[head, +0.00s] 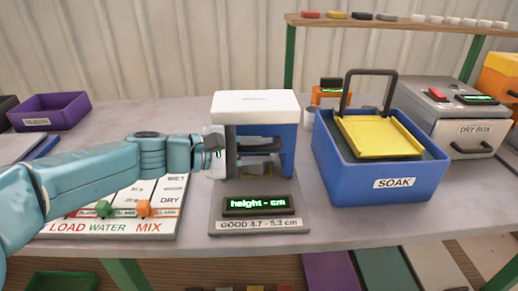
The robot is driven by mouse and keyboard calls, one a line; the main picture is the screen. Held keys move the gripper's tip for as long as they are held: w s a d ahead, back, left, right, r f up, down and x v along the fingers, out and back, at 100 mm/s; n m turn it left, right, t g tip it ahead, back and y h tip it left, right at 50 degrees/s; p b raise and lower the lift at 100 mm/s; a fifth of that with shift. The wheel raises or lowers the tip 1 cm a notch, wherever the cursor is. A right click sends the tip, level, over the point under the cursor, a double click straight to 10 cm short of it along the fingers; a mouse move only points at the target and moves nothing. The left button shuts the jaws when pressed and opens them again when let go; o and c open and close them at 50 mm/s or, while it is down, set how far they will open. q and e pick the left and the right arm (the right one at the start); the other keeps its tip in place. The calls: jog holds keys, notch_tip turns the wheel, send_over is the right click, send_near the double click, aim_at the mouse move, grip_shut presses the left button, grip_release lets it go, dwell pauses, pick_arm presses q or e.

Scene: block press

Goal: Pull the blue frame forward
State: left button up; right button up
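The blue frame (288,146) stands in the middle of the table under a white top block (255,104). Dark grey parts show inside its opening. A grey base plate with a display (256,205) reading "height - cm" and a label "GOOD 4.7 - 5.3 cm" lies in front of it. My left arm reaches in from the left. My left gripper (214,152) is at the frame's left side, close to its front opening. My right gripper is out of view.
A blue SOAK bin (396,184) with a yellow tray (378,137) and dark handle stands to the right. A grey DRY BOX (456,118) is behind it. A LOAD/WATER/MIX panel (110,226) lies left, below my arm. A purple bin (48,111) is far left.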

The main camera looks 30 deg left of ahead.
pick_arm(q)
jog(key=shift+a, duration=0.1)
jog(key=shift+s+a+r, duration=0.15)
jog(key=shift+s+a, duration=0.1)
jog(key=v, duration=1.5)
jog(key=shift+s+p, duration=0.25)
jog(key=shift+p, duration=0.1)
jog(key=shift+a, duration=0.1)
